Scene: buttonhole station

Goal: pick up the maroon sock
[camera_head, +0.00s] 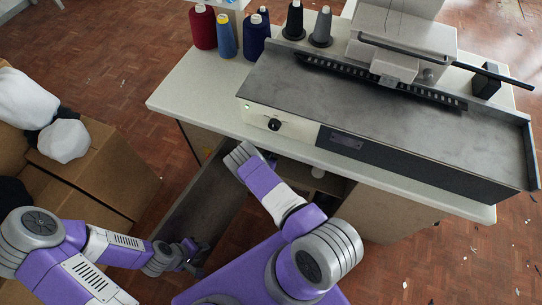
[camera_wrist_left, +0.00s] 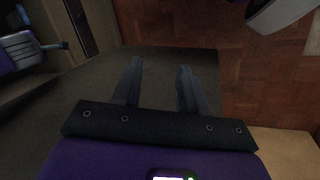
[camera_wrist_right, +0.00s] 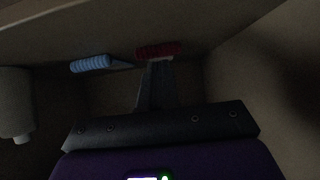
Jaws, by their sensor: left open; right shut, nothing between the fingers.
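I cannot make out a maroon sock in any view. In the right wrist view a dark red ribbed object (camera_wrist_right: 158,49) lies just beyond the fingertips of my right gripper (camera_wrist_right: 158,64). That gripper is shut and empty, inside a dim box-like space; whether it touches the red object I cannot tell. In the head view the right gripper is hidden by the table edge. My left gripper (camera_wrist_left: 160,66) is open and empty above a dark grey surface. In the head view it is low on the left, partly dark.
A blue ribbed object (camera_wrist_right: 91,63) and a pale cylinder (camera_wrist_right: 16,100) share the dim space. A cardboard box (camera_head: 105,165) with white and black bundles stands left. The white table (camera_head: 185,100) carries thread spools (camera_head: 226,36) and a sewing machine (camera_head: 400,45).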

